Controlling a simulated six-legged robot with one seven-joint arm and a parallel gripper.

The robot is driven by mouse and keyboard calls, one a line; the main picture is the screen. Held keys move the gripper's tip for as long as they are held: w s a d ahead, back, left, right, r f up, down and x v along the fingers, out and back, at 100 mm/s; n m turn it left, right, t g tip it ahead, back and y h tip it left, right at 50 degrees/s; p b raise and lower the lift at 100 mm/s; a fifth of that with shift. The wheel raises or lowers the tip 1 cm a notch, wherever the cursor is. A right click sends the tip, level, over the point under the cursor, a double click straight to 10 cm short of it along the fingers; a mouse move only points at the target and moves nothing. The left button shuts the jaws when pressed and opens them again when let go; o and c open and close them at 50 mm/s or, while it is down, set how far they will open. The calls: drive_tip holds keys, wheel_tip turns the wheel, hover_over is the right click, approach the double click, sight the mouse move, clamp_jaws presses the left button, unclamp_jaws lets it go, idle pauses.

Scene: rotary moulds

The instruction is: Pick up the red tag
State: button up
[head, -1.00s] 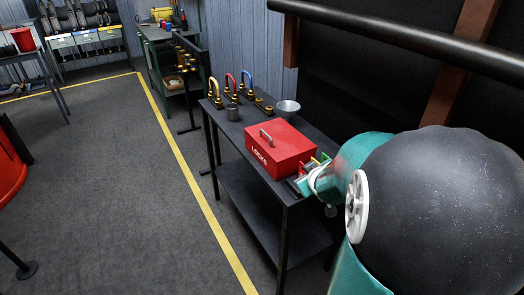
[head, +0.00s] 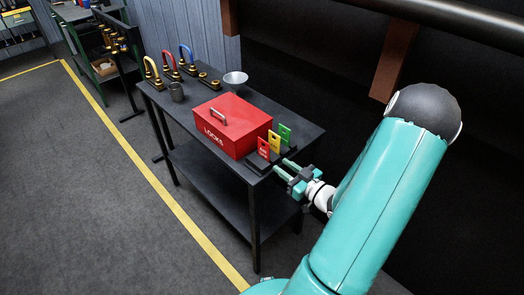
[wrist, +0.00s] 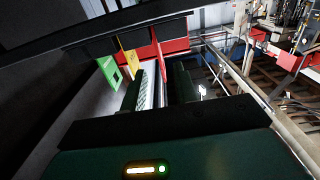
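The red tag (head: 263,148) stands upright in a dark holder (head: 258,164) at the near right end of the black table, in line with a yellow tag (head: 274,142) and a green tag (head: 285,134). My gripper (head: 282,167) is open and empty, just right of and below the tags, with its fingers pointing toward them. In the wrist view, the red tag (wrist: 158,55) shows edge-on beyond the gap between my fingers (wrist: 160,88). The yellow tag (wrist: 127,55) and green tag (wrist: 109,71) are left of it. No contact shows.
A red lock box (head: 231,123) sits directly behind the tags on the black table (head: 302,128). Open floor lies left of the table.

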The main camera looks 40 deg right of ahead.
sight(264, 152)
drive_tip(key=w, duration=1)
drive_tip(key=shift+a, duration=0.1)
drive_tip(key=shift+s, duration=0.1)
drive_tip(key=shift+c, duration=0.2)
clamp_jaws()
